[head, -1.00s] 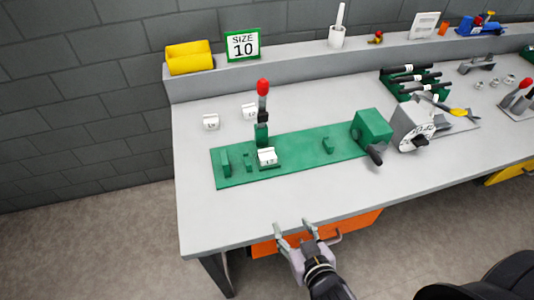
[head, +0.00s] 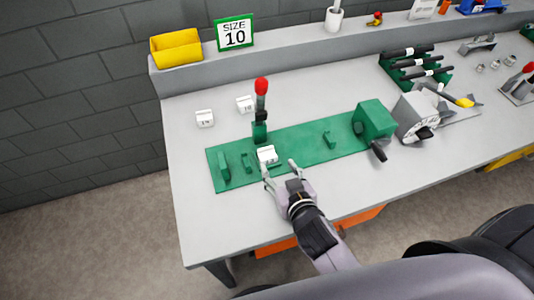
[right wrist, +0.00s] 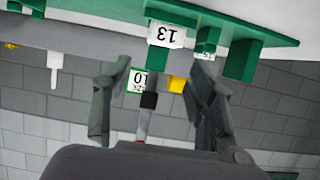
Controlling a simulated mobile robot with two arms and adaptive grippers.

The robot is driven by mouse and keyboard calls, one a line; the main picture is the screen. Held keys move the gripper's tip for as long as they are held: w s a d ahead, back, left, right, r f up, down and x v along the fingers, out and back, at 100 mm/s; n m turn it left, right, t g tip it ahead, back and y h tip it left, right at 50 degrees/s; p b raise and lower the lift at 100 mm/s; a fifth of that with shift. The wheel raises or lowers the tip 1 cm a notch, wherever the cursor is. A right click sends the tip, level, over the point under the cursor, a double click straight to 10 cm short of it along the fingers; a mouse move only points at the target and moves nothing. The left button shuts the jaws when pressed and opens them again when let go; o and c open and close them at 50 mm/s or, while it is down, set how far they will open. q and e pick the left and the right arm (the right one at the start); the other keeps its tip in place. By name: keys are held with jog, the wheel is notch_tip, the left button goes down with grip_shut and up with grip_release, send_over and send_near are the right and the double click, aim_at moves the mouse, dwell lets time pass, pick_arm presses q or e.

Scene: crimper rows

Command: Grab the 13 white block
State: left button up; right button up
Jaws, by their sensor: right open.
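The white block marked 13 (head: 267,154) sits on the green base plate (head: 305,143), just in front of the red-knobbed lever (head: 261,110). In the right wrist view, which is upside down, the 13 block (right wrist: 166,35) shows its number clearly. My right gripper (head: 280,169) is open and empty at the plate's front edge. Its fingers point toward the block, with the left finger close to it; I cannot tell whether they touch. In the right wrist view the fingers (right wrist: 152,80) are wide apart and the block appears beyond them. My left gripper is not in view.
Two other white blocks, a left one (head: 205,119) and a right one (head: 245,104), lie on the grey table behind the plate. A green housing with a black handle (head: 373,120) stands at the plate's right end. A yellow bin (head: 176,47) and SIZE 10 sign (head: 234,33) stand on the ledge.

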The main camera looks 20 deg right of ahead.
aim_at(266, 149)
jog(key=x, duration=0.3)
jog(key=shift+w+f, duration=0.15)
jog(key=shift+w, duration=0.15)
jog(key=shift+w+f, duration=0.1)
jog(key=shift+w, duration=0.05)
jog(key=shift+w+p, duration=0.25)
jog(key=shift+p, duration=0.05)
jog(key=x, duration=0.2)
jog(key=p+x, duration=0.1)
jog(key=x, duration=0.1)
jog(key=shift+w+a+f, duration=0.2)
jog(key=shift+w+a, duration=0.05)
jog(key=shift+w, duration=0.1)
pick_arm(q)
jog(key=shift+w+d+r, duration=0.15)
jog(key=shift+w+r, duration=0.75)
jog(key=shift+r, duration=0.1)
pick_arm(e)
jog(key=c, duration=1)
